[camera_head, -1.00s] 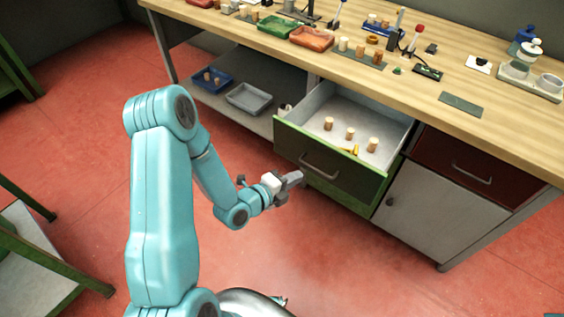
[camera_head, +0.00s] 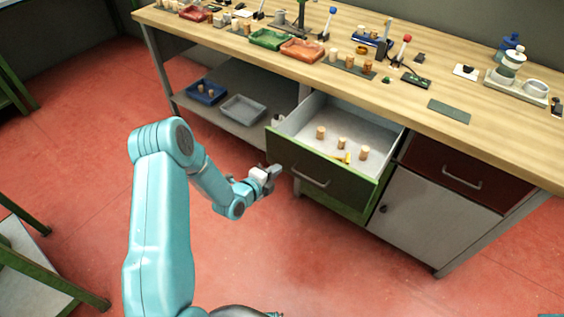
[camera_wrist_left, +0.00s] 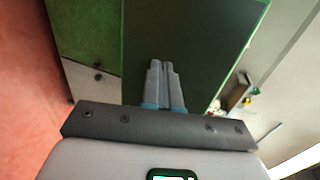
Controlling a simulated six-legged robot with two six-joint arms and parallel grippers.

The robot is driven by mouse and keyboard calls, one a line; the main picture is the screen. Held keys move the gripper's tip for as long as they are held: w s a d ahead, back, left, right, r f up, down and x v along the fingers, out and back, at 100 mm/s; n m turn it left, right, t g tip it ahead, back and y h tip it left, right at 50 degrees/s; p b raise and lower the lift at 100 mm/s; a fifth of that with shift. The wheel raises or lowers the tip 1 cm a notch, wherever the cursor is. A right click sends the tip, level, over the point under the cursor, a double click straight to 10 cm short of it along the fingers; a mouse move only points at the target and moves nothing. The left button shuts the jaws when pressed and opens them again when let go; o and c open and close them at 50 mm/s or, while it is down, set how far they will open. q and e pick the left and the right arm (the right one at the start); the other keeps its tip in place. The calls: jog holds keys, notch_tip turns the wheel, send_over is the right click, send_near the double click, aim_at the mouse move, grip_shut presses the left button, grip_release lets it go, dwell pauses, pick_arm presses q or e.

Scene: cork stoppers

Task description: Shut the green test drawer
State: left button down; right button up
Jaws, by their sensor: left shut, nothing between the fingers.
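The green test drawer (camera_head: 323,176) stands pulled out of the bench in the head view, with its dark green front and bar handle (camera_head: 310,177) facing me. Several corks (camera_head: 342,143) stand inside it, with a small yellow item (camera_head: 347,157) near the front wall. My left gripper (camera_head: 275,171) is shut and empty, at the left part of the drawer front; I cannot tell if it touches. In the left wrist view the shut fingers (camera_wrist_left: 163,82) point at the green front (camera_wrist_left: 190,45). My right gripper is not in view.
A dark red drawer (camera_head: 452,172) and a grey cupboard door (camera_head: 430,213) are to the right. A blue tray (camera_head: 206,91) and a grey tray (camera_head: 243,109) lie on the open shelf at left. The red floor before the bench is clear.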

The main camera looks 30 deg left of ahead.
aim_at(288, 159)
pick_arm(q)
jog(key=w, duration=0.3)
jog(key=shift+w+d+r+p, duration=0.1)
jog(key=shift+w+d+p, duration=0.1)
jog(key=shift+p, duration=0.1)
jog(key=shift+w, duration=0.3)
